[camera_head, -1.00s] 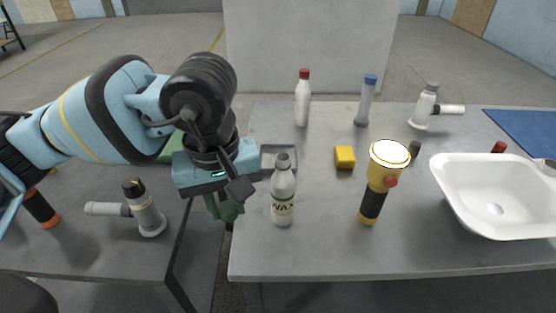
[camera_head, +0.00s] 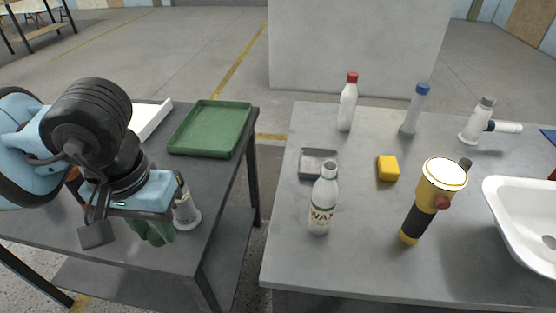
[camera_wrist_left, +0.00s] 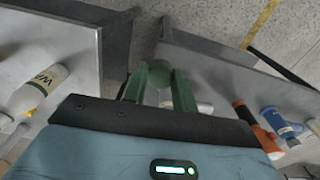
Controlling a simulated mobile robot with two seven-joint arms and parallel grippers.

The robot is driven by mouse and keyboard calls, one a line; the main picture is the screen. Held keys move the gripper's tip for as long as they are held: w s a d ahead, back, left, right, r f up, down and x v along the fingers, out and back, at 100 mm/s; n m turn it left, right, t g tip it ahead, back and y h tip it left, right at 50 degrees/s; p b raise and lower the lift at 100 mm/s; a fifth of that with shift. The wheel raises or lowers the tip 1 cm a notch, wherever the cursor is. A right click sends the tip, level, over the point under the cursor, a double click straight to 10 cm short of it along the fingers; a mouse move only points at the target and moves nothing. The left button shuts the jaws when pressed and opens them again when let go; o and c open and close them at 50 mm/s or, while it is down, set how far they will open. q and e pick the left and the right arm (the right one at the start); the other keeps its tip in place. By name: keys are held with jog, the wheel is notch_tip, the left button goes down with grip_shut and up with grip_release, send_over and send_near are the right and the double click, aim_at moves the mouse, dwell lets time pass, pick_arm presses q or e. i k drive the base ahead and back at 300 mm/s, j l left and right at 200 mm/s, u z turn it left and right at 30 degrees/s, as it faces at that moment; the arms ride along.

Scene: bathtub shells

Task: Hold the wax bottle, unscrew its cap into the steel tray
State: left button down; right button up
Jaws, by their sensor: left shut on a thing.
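The white wax bottle (camera_head: 322,208) stands upright on the right table, near its left edge. Its top (camera_head: 329,168) is narrow and greyish. The bottle also shows at the left of the left wrist view (camera_wrist_left: 38,90). The grey steel tray (camera_head: 318,163) sits just behind the bottle and looks empty where it shows. My left gripper (camera_head: 150,232) is over the left table, well away from the bottle. It is shut on a green thing (camera_wrist_left: 158,76), mostly hidden, whose kind I cannot tell. My right gripper is not in view.
A green tray (camera_head: 212,128) lies on the left table. A floor gap separates the tables.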

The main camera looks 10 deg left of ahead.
aim_at(325, 190)
jog(key=u, duration=0.5)
jog(key=l+u, duration=0.1)
jog(key=u, duration=0.85)
jog(key=l+u, duration=0.15)
jog(key=u, duration=0.8)
jog(key=l+u, duration=0.1)
jog(key=u, duration=0.85)
jog(key=k+u, duration=0.1)
jog(key=u, duration=0.35)
jog(key=z, duration=0.5)
jog(key=l+z, duration=0.15)
jog(key=z, duration=0.3)
jog(key=k+z, duration=0.1)
jog(key=z, duration=0.4)
jog(key=l+z, duration=0.15)
jog(key=z, duration=0.8)
jog(key=l+z, duration=0.1)
jog(key=z, duration=0.4)
jog(key=i+z, duration=0.1)
jog(key=z, duration=0.35)
jog(key=l+z, duration=0.1)
jog(key=z, duration=0.4)
